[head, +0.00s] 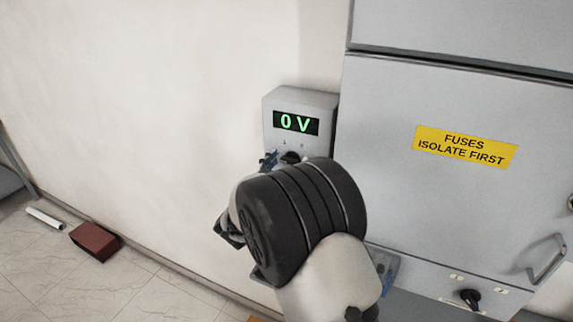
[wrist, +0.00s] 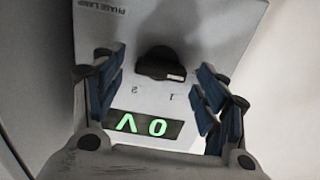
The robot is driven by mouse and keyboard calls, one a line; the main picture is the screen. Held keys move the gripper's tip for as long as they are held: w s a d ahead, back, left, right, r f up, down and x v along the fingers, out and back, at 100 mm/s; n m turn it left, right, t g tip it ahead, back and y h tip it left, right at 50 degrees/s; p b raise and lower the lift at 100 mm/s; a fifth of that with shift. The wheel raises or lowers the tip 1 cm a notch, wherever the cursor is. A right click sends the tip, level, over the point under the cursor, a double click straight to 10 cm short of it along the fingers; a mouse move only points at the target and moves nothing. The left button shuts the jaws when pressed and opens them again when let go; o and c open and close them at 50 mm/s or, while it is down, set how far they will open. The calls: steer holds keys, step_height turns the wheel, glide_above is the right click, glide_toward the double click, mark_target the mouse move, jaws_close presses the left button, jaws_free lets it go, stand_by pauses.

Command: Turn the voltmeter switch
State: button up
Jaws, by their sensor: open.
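The voltmeter (head: 322,103) is a grey wall box with a green display (head: 296,123) reading "0 V". Its black rotary switch (head: 291,158) sits below the display, partly hidden by my arm in the head view. In the wrist view the box (wrist: 215,35) appears upside down. There the switch (wrist: 161,64) lies crosswise, with a pale mark at its right end near the "1"; a "2" is printed to the left. My gripper (wrist: 152,88) is open, its blue-padded fingers to either side of the switch's line and apart from it. Nothing is between the fingertips.
A grey cabinet (head: 400,220) with a yellow "FUSES ISOLATE FIRST" label (head: 465,147) stands close on the right. It has a handle (head: 546,259) and another black knob (head: 470,298). A red-brown block (head: 94,241) and a white tube (head: 45,218) lie on the floor at left.

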steer(key=shift+c, duration=0.6)
steer(key=c, duration=0.9)
